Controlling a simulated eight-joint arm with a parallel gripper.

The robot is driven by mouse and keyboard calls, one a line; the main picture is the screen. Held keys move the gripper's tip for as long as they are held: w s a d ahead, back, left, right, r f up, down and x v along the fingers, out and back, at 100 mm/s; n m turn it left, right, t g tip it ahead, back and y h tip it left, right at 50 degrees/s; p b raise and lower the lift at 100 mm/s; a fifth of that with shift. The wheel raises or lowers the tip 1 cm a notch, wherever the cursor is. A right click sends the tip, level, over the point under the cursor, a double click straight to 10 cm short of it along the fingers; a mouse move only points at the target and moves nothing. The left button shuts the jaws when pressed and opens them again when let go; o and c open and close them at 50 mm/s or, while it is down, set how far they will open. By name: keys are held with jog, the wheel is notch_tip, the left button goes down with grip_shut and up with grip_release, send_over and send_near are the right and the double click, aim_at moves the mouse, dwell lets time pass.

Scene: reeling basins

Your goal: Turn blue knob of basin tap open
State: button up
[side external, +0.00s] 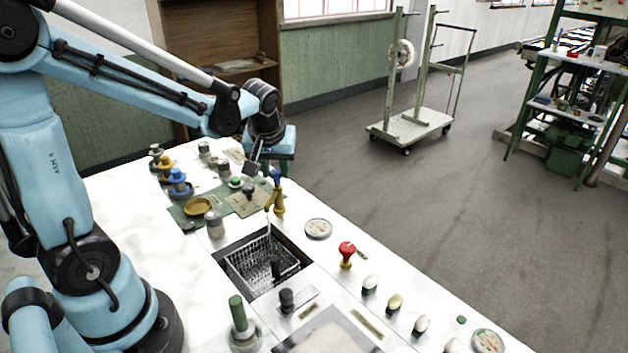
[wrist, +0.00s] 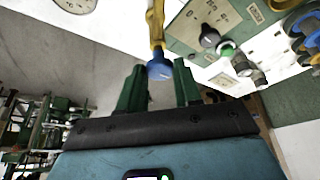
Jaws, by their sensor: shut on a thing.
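The blue knob (side external: 276,175) tops a brass tap (side external: 278,201) that stands upright at the far edge of the sunken basin (side external: 228,250). In the wrist view, the blue knob (wrist: 159,69) lies between the two green fingers of my gripper (wrist: 160,76), with the yellow-brass tap stem (wrist: 156,27) beyond it. My gripper (side external: 272,163) is at the knob and shut on it. The finger contact is small and partly hidden in the side view. How far the knob is turned cannot be told.
A wire basket (side external: 262,262) sits in the basin. A red-topped valve (side external: 346,252) and a round gauge (side external: 318,228) stand to the right. Blue and yellow valves (side external: 178,180) and a brass dish (side external: 198,207) are to the left. Open floor lies beyond the white counter.

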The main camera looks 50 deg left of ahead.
jog(key=o, duration=1)
jog(key=shift+o, duration=0.2)
jog(key=shift+r, duration=0.1)
jog(key=v, duration=1.2)
